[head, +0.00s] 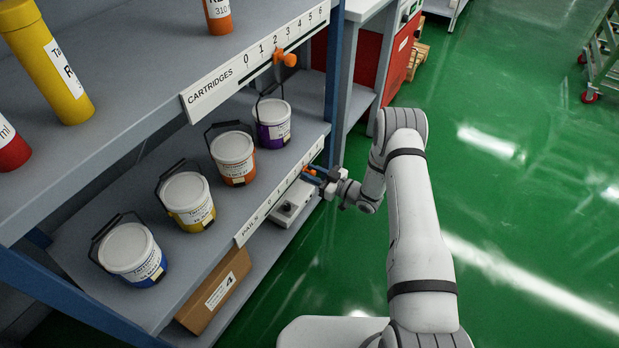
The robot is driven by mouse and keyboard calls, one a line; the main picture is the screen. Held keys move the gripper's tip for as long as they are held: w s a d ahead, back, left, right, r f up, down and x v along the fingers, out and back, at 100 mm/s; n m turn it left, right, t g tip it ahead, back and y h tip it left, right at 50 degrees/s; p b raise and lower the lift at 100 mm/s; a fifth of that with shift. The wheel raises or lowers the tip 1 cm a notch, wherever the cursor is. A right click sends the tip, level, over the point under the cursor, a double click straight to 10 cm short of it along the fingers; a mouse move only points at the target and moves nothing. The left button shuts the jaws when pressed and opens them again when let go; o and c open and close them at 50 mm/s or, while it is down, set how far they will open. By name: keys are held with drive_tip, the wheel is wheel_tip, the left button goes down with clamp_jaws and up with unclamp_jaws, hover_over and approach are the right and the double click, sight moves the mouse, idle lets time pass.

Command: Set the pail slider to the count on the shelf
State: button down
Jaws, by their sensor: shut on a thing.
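The pail strip (247,232) runs along the front edge of the lower shelf, marked PAILS with numbers from 0. Its orange slider knob (309,170) is toward the strip's right end. My gripper (312,174) is shut on this knob; the jaws hide part of it, and I cannot read the number beside it. On the shelf above the strip stand white-lidded pails, all upright in a row: a blue one (142,274), a yellow one (191,217), an orange one (236,174) and a purple one (274,136).
The upper shelf holds a yellow cartridge (55,70), a red one (10,150) and an orange one (218,15). Its CARTRIDGES strip (212,91) has an orange knob (287,59) near 2. Below are a cardboard box (215,295) and a grey device (290,208).

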drive_tip(key=shift+d, duration=0.1)
drive_tip(key=c, duration=1.3)
unclamp_jaws()
drive_tip(key=shift+s, duration=0.1)
drive_tip(key=shift+o, duration=0.2)
drive_tip(key=p+v, duration=0.1)
drive_tip(key=v, duration=0.6)
drive_tip(key=shift+s+d, duration=0.25)
drive_tip(key=shift+d, duration=0.05)
